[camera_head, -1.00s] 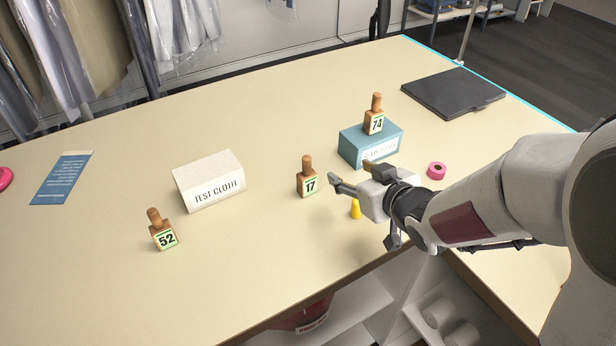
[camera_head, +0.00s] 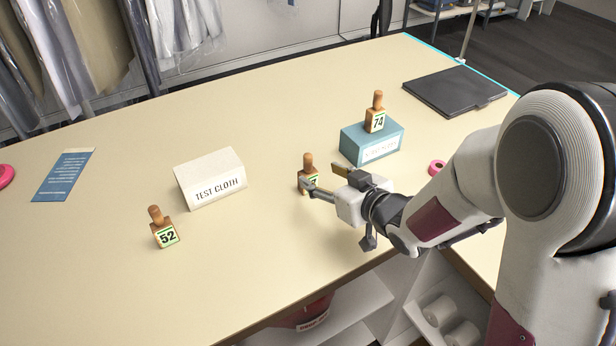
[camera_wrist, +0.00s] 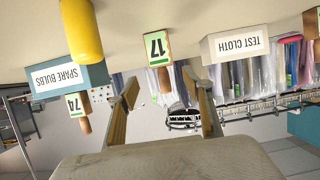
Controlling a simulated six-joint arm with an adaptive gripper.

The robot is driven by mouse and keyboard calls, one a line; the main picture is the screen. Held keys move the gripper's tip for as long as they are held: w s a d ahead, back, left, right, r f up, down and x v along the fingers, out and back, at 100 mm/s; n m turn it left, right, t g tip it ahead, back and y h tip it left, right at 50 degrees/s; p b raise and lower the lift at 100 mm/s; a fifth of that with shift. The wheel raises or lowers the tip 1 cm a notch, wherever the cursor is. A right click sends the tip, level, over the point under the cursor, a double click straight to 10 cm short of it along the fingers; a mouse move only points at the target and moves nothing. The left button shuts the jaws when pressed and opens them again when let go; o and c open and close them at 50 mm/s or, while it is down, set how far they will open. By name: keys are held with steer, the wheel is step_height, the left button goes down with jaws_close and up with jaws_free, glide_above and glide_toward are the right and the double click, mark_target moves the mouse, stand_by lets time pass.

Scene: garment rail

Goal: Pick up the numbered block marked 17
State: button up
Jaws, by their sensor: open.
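The block marked 17 (camera_head: 308,161) is a wooden block with a round-topped handle and a pale, green-edged label. It stands upright on the table, partly covered by my gripper (camera_head: 321,176) in the head view. In the wrist view, which is upside down, block 17 (camera_wrist: 157,48) shows between the finger lines, beyond the fingertips. My gripper (camera_wrist: 160,84) is open and empty, its fingers pointing towards the block. No contact with the block shows.
Block 74 (camera_head: 376,112) stands on the blue SPARE BULBS box (camera_wrist: 62,80). Block 52 (camera_head: 161,228) and the white TEST CLOTH box (camera_head: 210,178) are left. A yellow object (camera_wrist: 81,30) is nearby. A pink roll (camera_head: 437,167) and black folder (camera_head: 454,91) lie right.

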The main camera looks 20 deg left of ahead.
mark_target(310, 174)
steer(key=shift+x, duration=0.85)
steer(key=shift+w+a+f, duration=0.7)
steer(key=shift+a+f, duration=0.25)
steer(key=shift+a, duration=0.1)
steer(key=shift+x, duration=1.1)
steer(key=c, duration=1.2)
